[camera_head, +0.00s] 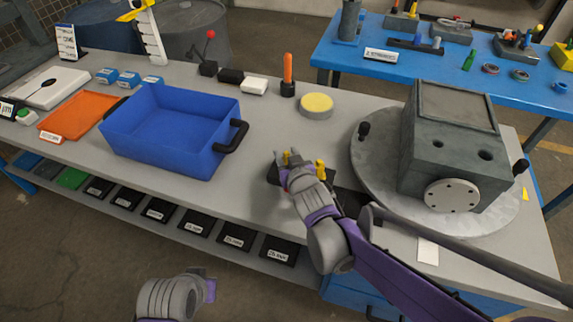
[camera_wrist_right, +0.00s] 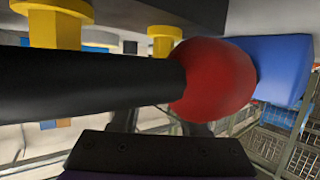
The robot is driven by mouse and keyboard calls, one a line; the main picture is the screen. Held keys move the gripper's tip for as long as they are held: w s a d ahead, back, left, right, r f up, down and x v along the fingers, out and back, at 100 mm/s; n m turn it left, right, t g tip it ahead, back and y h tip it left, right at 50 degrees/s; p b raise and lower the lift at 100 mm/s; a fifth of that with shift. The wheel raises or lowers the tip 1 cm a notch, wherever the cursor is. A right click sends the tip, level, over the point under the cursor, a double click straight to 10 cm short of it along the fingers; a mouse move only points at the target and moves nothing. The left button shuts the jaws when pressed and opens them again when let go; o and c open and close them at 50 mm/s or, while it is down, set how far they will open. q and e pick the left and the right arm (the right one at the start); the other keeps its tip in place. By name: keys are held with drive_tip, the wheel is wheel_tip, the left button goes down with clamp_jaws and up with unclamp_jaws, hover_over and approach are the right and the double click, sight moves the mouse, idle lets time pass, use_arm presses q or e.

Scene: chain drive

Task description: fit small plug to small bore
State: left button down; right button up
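Two yellow plugs (camera_head: 320,168) stand at a dark holder (camera_head: 264,174). In the right wrist view one yellow plug (camera_wrist_right: 55,25) is at upper left and another (camera_wrist_right: 163,40) is near top centre. My right gripper (camera_head: 287,158) is at the holder, its fingers apart around or beside the left plug; I cannot tell contact. In the wrist view the fingertips are hidden behind a black rod with a red ball end (camera_wrist_right: 212,80). The grey housing (camera_head: 455,130) has two dark bores, a smaller-looking left one (camera_head: 437,143) and a right one (camera_head: 485,155).
The housing stands on a round grey plate (camera_head: 375,175) with black knobs. A blue bin (camera_head: 165,150) is left of the holder. A yellow disc (camera_head: 316,104) and an orange-handled tool (camera_head: 287,72) stand behind. The bench between bin and holder is clear.

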clamp_jaws()
drive_tip(key=shift+r, duration=0.1)
